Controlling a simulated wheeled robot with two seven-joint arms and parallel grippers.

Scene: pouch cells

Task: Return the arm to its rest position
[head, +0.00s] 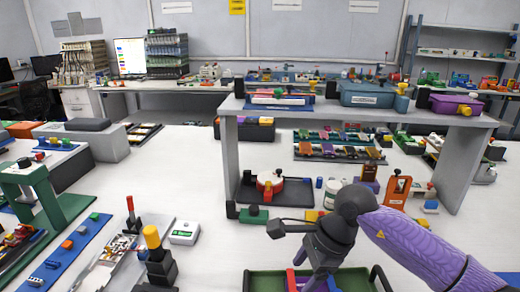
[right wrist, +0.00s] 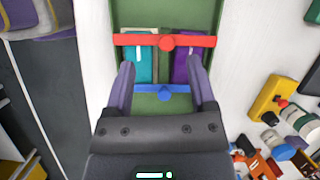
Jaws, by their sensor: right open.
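My right arm (head: 425,245) comes in from the right, and its gripper hangs over the green tray (head: 262,283) at the bottom edge. In the right wrist view my right gripper (right wrist: 161,72) is open, its two purple fingers apart, with nothing seen held. Beyond the fingertips lie a teal pouch cell (right wrist: 140,68) and a purple pouch cell (right wrist: 188,70), side by side in the green tray (right wrist: 163,15). A red bar with a round knob (right wrist: 167,42) and a blue bar (right wrist: 165,90) cross the tray. My left gripper is not in view.
A grey raised shelf (head: 335,112) stands behind the arm, with a blue bin (head: 367,97) on top. A black tray with a red-and-white round part (head: 269,182) and an orange stand (head: 397,190) are nearby. Left of the tray stands a black post with a yellow top (head: 152,237).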

